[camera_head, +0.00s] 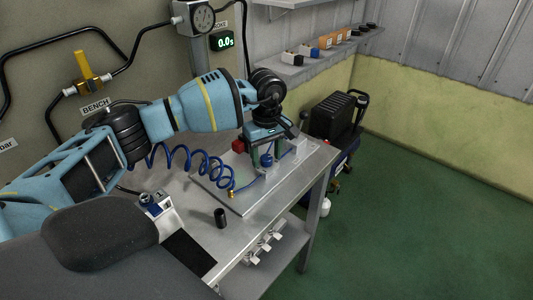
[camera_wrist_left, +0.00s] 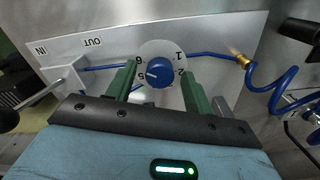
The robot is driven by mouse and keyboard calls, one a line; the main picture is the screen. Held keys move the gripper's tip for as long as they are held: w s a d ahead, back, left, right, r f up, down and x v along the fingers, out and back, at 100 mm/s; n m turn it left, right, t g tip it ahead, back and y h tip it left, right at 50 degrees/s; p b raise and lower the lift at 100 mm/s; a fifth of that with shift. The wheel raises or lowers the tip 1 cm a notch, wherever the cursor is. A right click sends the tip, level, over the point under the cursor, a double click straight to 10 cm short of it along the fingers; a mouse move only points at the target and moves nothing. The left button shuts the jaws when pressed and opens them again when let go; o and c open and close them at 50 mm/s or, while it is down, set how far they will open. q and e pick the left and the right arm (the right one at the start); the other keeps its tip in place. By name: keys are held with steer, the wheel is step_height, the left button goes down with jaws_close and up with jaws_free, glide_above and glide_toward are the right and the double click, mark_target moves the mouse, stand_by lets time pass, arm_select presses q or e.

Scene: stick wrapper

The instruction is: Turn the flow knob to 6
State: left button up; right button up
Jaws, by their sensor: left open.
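The flow knob (camera_head: 266,160) is a small blue knob on the metal plate on the bench. In the left wrist view the knob (camera_wrist_left: 159,72) sits on a round pale dial (camera_wrist_left: 162,46) with 6 and 5 on the left and 1 and 2 on the right. Its white mark points left, close to the 5. My left gripper (camera_wrist_left: 158,69) is open, with one green finger on each side of the knob; I cannot tell whether they touch it. In the head view my left gripper (camera_head: 265,156) is above the plate. My right gripper is out of view.
A coiled blue hose (camera_head: 190,160) runs to a brass fitting (camera_head: 231,193) on the plate. A red block (camera_head: 238,146) is beside the gripper. A display (camera_head: 222,41) on the wall reads 0.0s.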

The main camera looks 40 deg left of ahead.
mark_target(267, 157)
arm_select(q)
step_height(267, 157, up, 8)
steer(key=shift+f, duration=0.1)
stand_by(0.5)
steer(key=shift+f, duration=0.1)
stand_by(0.4)
